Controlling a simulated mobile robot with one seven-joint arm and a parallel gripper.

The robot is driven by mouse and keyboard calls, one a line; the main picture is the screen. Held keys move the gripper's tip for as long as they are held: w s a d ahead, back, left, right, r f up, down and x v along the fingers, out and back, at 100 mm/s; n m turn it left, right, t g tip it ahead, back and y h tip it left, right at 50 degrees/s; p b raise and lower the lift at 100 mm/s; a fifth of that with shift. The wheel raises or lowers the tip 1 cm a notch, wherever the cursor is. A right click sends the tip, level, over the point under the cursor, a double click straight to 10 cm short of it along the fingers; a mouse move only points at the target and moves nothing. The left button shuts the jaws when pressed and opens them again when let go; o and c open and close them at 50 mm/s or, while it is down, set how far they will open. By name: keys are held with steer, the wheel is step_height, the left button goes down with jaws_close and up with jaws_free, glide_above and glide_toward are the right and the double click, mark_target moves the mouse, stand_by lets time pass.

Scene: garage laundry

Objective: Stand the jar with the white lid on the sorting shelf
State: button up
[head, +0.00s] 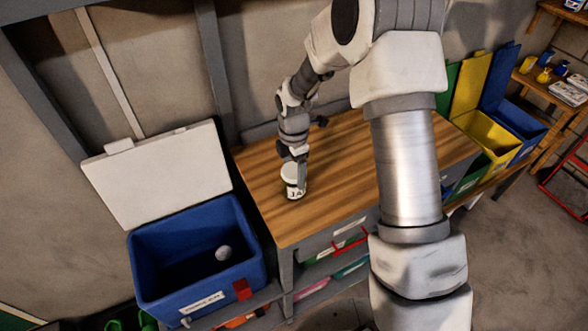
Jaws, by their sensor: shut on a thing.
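A jar (296,192) with dark "JA" lettering on a white label and a white lid is at the left part of the wooden workbench top (345,165). My gripper (293,163) points down from above and is shut on the jar at its lid. The jar looks upright. I cannot tell whether its base touches the wood. The fingertips are small and partly merge with the jar.
A blue cooler box (150,285) with its white lid (160,175) raised stands left of the bench and holds a pale ball (223,253). Green, yellow (480,140) and blue bins (522,122) with raised lids stand right of the bench. A red metal frame (565,180) is at the right edge.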

steer(key=shift+f, duration=0.1)
steer(key=o, duration=1.3)
steer(key=s+d+r+m+t, duration=0.1)
steer(key=s+r+m, duration=0.1)
steer(key=r, duration=0.8)
steer(key=s+d+r+m, duration=0.2)
steer(key=r+m, duration=0.1)
steer(key=r, duration=0.6)
steer(key=s+d+r+m+t, duration=0.1)
steer(key=s+d+r+m, duration=0.1)
steer(key=s+m, duration=0.4)
steer(key=s+d+r+m+t, duration=0.2)
steer(key=s+r+m, duration=0.2)
steer(key=s, duration=0.3)
steer(key=s+d+r+m+t, duration=0.1)
steer(key=s+d+r+m, duration=0.1)
steer(key=s+m, duration=0.5)
steer(key=shift+s+d+r+m+t, duration=0.25)
steer(key=shift+s+r+m+t, duration=0.05)
steer(key=shift+r, duration=0.2)
